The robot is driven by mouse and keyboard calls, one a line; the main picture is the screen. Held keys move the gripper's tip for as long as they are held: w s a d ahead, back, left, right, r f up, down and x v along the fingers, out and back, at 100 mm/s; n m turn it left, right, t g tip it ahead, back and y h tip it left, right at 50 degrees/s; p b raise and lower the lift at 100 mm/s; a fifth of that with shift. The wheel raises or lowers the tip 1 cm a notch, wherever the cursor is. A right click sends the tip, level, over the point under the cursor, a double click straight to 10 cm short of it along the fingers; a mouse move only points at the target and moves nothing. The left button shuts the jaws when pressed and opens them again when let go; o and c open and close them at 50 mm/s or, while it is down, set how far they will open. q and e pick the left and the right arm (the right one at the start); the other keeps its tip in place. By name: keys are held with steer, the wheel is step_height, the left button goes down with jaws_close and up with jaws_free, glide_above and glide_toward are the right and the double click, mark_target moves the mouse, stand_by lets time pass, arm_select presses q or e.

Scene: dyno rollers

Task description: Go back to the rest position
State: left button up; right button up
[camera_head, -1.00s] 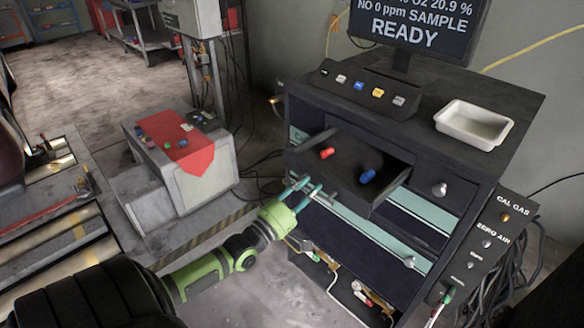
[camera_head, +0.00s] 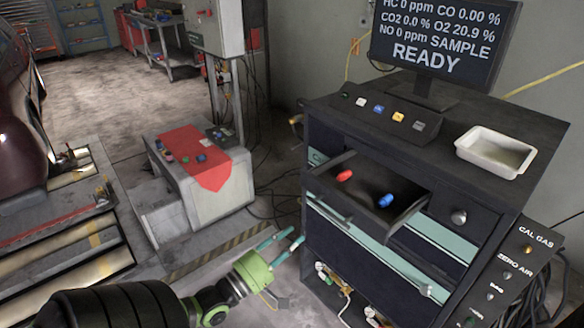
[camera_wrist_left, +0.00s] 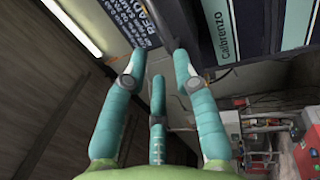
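My left gripper (camera_head: 286,245) has teal fingers on a green body and is low in the head view, in front and to the left of the dark cabinet (camera_head: 345,268). It is apart from the open drawer (camera_head: 350,196). In the left wrist view the fingers (camera_wrist_left: 165,75) are spread with nothing between them. A red piece (camera_head: 344,175) and a blue piece (camera_head: 385,200) lie in the drawer. My right gripper is out of view.
A grey box with a red cloth (camera_head: 196,153) stands left of the cabinet. A monitor (camera_head: 440,45), a button panel (camera_head: 385,117) and a white tray (camera_head: 497,152) are on the cabinet top. Cables lie on the floor near the cabinet.

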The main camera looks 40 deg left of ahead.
arm_select(q)
steer(key=s+f+m+g+y, duration=0.1)
steer(key=s+f+m+g, duration=0.15)
steer(key=f, duration=0.75)
steer(key=s+f+m+g+b, duration=0.1)
steer(key=s+f+m+g, duration=0.15)
steer(key=f, duration=0.75)
steer(key=s+f+m+g+y, duration=0.1)
steer(key=s+f+m+g, duration=0.2)
steer(key=f, duration=0.7)
steer(key=s+d+f+m+g, duration=0.5)
steer(key=s+d+f, duration=0.2)
steer(key=s+f, duration=0.3)
steer(key=s+d+f+m+g, duration=0.6)
steer(key=s+f, duration=0.5)
steer(key=s, duration=0.3)
steer(key=shift+d+m+h+b, duration=0.3)
steer(key=shift+d+b, duration=0.15)
steer(key=shift+d, duration=0.35)
steer(key=shift+f, duration=0.1)
